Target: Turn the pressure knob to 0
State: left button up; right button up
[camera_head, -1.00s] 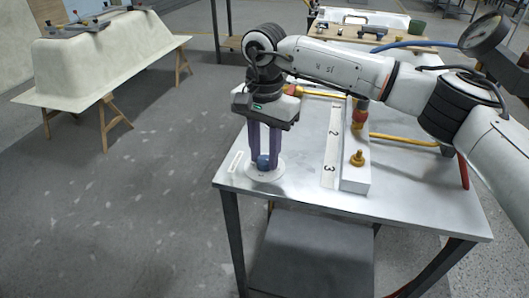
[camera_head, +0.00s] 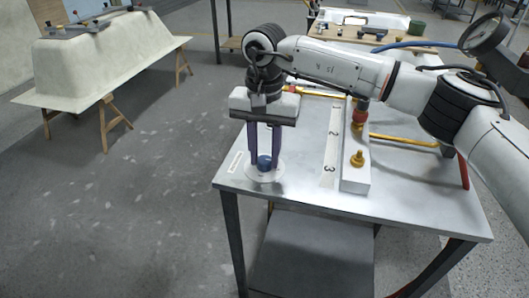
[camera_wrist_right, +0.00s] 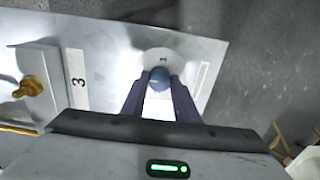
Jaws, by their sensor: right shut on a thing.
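The pressure knob is a small blue knob (camera_head: 264,162) on a round white dial plate (camera_head: 262,175) at the near left corner of the metal table. My right gripper (camera_head: 264,160) points straight down over it, with its purple fingers shut on the knob. In the right wrist view the blue knob (camera_wrist_right: 159,77) sits between the two fingertips (camera_wrist_right: 159,82), above the white dial (camera_wrist_right: 163,57). The dial marks are too small to read surely, and the fingers hide part of the plate. My left gripper is not in view.
The metal table (camera_head: 300,181) carries a white block with a brass valve (camera_head: 357,159) and a strip numbered 1 to 3 (camera_head: 332,140), right of the knob. A bathtub shell (camera_head: 105,60) stands on trestles at the left, with open floor between.

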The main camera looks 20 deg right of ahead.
aim_at(265, 159)
jog(key=shift+w+r, duration=0.15)
jog(key=shift+r, duration=0.05)
jog(key=o, duration=0.9)
jog(key=shift+o, duration=0.8)
jog(key=shift+f, duration=0.15)
notch_tip(265, 159, up, 10)
jog(key=shift+r, duration=0.2)
